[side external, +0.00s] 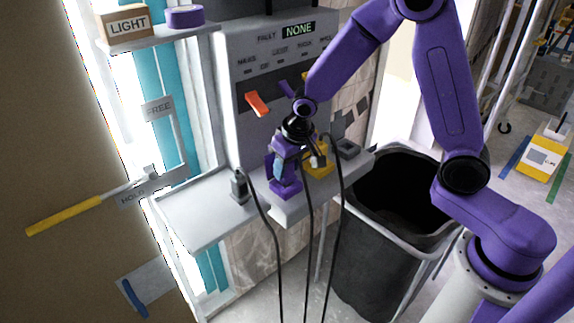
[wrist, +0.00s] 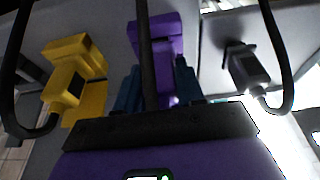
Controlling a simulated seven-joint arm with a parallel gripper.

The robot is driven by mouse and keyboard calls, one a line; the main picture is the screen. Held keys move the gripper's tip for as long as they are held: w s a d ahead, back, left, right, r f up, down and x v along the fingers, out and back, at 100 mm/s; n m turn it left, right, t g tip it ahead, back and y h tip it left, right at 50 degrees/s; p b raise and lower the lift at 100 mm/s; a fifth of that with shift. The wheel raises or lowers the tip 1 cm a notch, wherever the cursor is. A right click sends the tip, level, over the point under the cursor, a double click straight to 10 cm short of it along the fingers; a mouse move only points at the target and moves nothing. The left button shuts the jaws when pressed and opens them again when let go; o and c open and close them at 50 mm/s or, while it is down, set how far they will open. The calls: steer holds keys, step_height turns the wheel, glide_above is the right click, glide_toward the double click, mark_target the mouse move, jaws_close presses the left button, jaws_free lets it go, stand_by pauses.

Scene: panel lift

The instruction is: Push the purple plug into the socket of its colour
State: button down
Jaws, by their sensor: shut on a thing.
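My gripper (side external: 283,168) is shut on the purple plug (wrist: 172,78), low over the ledge of the grey panel. In the wrist view its blue fingers (wrist: 158,90) stand on either side of the plug, and a black cable crosses in front. The purple socket block (side external: 286,190) is directly below the fingers. It also shows beyond the plug in the wrist view (wrist: 150,26). The plug is mostly hidden by the fingers in the side view. I cannot tell how deep it sits in the socket.
Another dark plug (side external: 238,188) stands at the shelf's edge. Black cables hang in front. A black bin (side external: 375,270) is to the right.

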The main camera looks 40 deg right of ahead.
steer(key=shift+f, duration=0.5)
stand_by(0.4)
steer(key=c, duration=0.6)
jaws_free()
steer(key=v, duration=1.7)
steer(key=s+d+f+n+g, duration=0.1)
steer(key=s+n, duration=0.5)
steer(key=s, duration=0.7)
steer(key=s+d+f+n+g, duration=0.2)
steer(key=s+f+n, duration=0.3)
steer(key=s, duration=0.8)
steer(key=shift+d+n, duration=0.8)
steer(key=shift+d, duration=0.05)
